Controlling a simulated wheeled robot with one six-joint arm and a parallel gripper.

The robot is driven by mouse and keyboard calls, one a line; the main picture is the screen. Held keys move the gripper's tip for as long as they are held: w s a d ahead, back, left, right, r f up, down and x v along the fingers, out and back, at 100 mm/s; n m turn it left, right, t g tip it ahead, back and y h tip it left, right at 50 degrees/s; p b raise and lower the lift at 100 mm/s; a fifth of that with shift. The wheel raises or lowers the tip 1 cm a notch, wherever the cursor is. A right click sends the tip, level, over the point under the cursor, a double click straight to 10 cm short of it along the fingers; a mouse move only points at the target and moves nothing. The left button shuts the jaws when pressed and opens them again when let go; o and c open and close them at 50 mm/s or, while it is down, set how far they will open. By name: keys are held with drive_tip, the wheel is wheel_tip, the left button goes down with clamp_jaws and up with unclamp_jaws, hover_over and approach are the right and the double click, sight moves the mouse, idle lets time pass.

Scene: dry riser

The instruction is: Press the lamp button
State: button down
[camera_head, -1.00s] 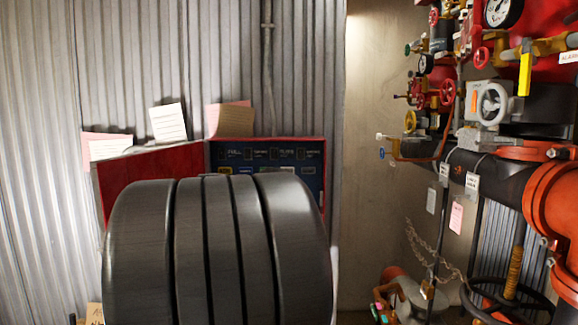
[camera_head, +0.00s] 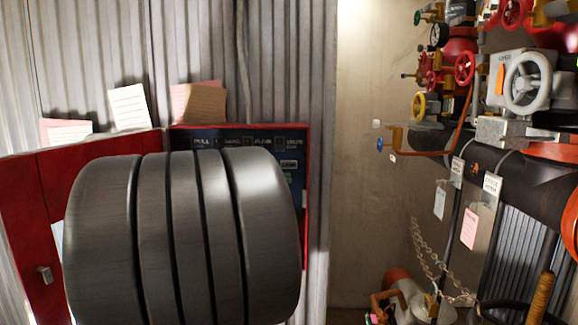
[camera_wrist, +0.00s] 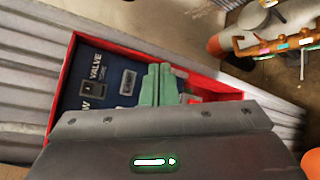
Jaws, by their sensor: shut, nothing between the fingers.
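The control panel (camera_head: 291,182) has a dark blue face in a red box on the corrugated wall. In the head view my arm covers most of it, leaving a row of labelled switches along its top. The panel's dark face (camera_wrist: 105,72) also shows in the wrist view, with a "VALVE" label and small dark switches (camera_wrist: 127,82). My gripper (camera_wrist: 160,70) is shut and empty, its green fingers over the panel; I cannot tell whether they touch it. I cannot pick out the lamp button; part of the panel is hidden by my fingers and wrist.
The red box door (camera_head: 30,215) stands open at left. Paper notes (camera_head: 128,107) stick up above the box. At right are pipes, a grey handwheel (camera_head: 528,83), hanging tags (camera_head: 469,229) and a chain (camera_head: 430,255). Bare wall lies between box and pipes.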

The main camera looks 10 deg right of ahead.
drive_tip(key=shift+w, duration=0.1)
drive_tip(key=p, duration=0.2)
approach(294, 167)
drive_tip(key=shift+s+d+x, duration=0.1)
drive_tip(key=shift+s+x, duration=0.05)
drive_tip(key=shift+x, duration=0.7)
drive_tip(key=shift+s+d+x, duration=0.1)
drive_tip(key=shift+s+x, duration=0.05)
drive_tip(key=shift+x, duration=0.7)
drive_tip(key=shift+s+d+x, duration=0.1)
drive_tip(key=shift+s+x, duration=0.05)
drive_tip(key=shift+x, duration=0.75)
drive_tip(key=shift+w+f, duration=0.1)
drive_tip(key=shift+w, duration=0.3)
drive_tip(key=shift+w+d+p, duration=0.2)
drive_tip(key=shift+w+p, duration=0.1)
drive_tip(key=shift+w, duration=0.2)
idle(0.4)
drive_tip(key=shift+s, duration=0.1)
drive_tip(key=shift+s+a+b, duration=0.3)
drive_tip(key=shift+s+b, duration=0.1)
drive_tip(key=shift+s, duration=0.45)
